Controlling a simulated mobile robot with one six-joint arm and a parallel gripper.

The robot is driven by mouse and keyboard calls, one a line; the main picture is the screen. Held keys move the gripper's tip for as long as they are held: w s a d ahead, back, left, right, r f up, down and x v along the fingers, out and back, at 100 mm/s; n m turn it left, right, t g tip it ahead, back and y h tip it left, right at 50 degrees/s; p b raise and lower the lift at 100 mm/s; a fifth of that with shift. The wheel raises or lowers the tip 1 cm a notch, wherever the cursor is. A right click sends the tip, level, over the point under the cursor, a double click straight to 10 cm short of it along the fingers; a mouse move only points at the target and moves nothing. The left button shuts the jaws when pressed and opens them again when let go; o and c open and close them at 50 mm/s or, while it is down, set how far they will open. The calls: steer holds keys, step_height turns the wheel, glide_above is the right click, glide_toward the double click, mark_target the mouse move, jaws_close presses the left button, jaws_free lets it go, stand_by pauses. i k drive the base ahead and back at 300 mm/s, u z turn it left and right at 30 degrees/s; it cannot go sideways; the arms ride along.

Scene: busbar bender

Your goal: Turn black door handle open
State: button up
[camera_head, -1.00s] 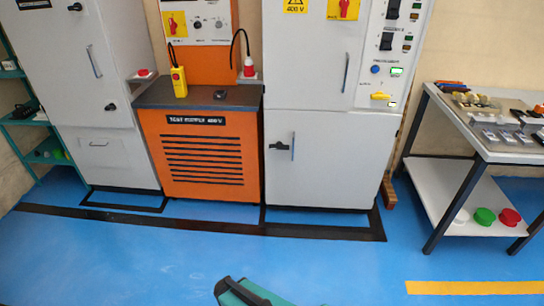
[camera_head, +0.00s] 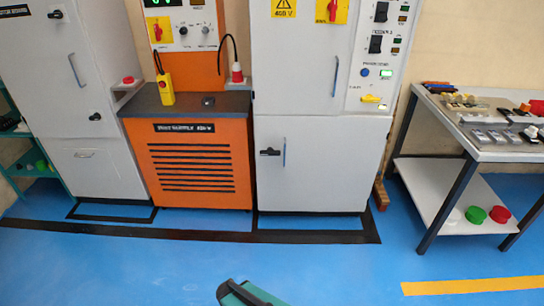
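A small black door handle (camera_head: 270,152) sits on the lower door of the grey-white cabinet (camera_head: 310,185) in the middle right. The handle lies roughly level, and the door appears closed. A thin blue vertical pull (camera_head: 284,152) stands just right of it. Another black handle (camera_head: 95,117) is on the left grey cabinet (camera_head: 60,145). A teal and black part of my own body shows at the bottom edge, well apart from the cabinets. My gripper fingers are not visible.
An orange test supply unit (camera_head: 200,190) stands between the cabinets, with a yellow pendant (camera_head: 165,88) on top. A workbench (camera_head: 465,135) with parts is at the right, and green shelving (camera_head: 40,172) at the far left. The blue floor (camera_head: 130,270) in front is clear.

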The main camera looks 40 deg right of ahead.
mark_target(270, 151)
steer(key=i, duration=0.85)
steer(key=u, duration=0.05)
